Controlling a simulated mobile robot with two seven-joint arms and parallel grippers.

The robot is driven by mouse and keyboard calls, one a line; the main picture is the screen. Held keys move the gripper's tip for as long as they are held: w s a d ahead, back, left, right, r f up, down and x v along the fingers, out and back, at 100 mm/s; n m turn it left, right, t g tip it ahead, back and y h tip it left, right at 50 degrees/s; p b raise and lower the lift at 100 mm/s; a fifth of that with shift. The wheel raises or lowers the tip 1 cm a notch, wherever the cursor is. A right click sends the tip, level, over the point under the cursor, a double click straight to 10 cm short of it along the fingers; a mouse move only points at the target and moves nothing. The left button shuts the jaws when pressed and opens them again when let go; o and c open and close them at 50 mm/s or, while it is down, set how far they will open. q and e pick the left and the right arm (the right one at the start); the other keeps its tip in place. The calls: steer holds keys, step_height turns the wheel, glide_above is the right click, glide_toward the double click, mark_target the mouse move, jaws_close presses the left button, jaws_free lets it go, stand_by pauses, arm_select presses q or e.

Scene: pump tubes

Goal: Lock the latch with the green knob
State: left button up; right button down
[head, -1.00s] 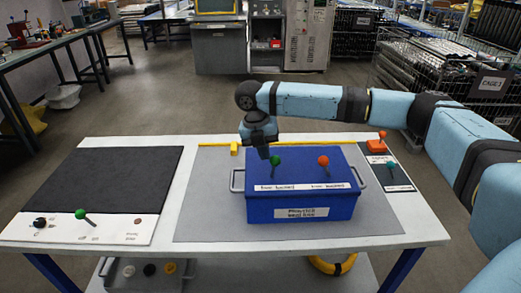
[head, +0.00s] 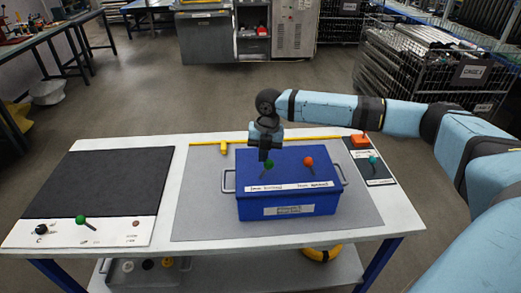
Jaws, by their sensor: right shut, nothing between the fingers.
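The blue box (head: 288,208) stands on the grey mat in the middle of the table. On its lid are a lever with a green knob (head: 269,164) and a lever with an orange knob (head: 308,161). The green-knobbed lever leans with its knob up to the right of its foot; the orange one leans with its knob to the left. My right gripper (head: 264,156) points down just behind and left of the green knob, shut and empty. I cannot tell whether it touches the knob. The label strip on the lid is too small to read surely. My left gripper is not in view.
Another green-knobbed lever (head: 80,219) sits on the white panel at left, by a black mat (head: 105,185). A teal-knobbed lever (head: 373,160) and an orange block (head: 359,141) are right of the box. A yellow bar (head: 270,139) lies behind it.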

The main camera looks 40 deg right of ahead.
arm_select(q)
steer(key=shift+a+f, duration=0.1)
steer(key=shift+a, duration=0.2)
arm_select(e)
steer(key=shift+w+a, duration=0.1)
steer(key=shift+a, duration=0.05)
steer(key=shift+w+a+p, duration=0.2)
steer(key=shift+a+p, duration=0.1)
steer(key=shift+p, duration=0.1)
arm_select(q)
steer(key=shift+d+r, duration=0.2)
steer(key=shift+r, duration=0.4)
arm_select(e)
steer(key=shift+w+a+f, duration=0.15)
steer(key=shift+a+f, duration=0.05)
steer(key=shift+a, duration=0.05)
